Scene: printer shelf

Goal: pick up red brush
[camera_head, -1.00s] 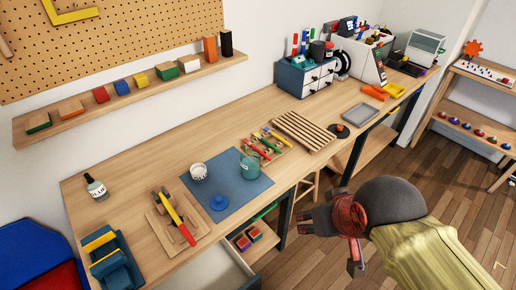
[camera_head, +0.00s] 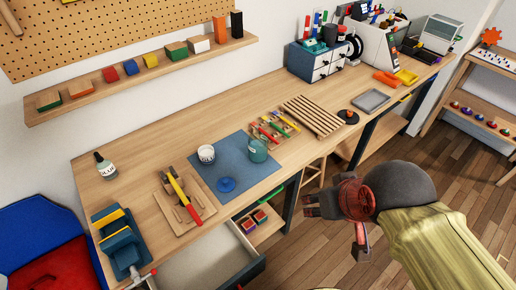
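Several small brushes with red, yellow and green handles lie on a wooden holder (camera_head: 256,141) at the middle of the workbench. One with a red handle, the red brush (camera_head: 268,133), lies among them; its bristles are too small to make out. My gripper (camera_head: 308,205) is at the right in the head view, in front of the bench's front edge and apart from the brushes. Nothing shows in it, but its fingers are too dark and small to tell whether they are open.
A blue mat (camera_head: 240,183) with a white jar (camera_head: 206,154) and a teal cup (camera_head: 257,151) lies left of the brushes. A slatted wooden rack (camera_head: 313,116) lies to their right. An open drawer (camera_head: 213,268) juts out below the bench front.

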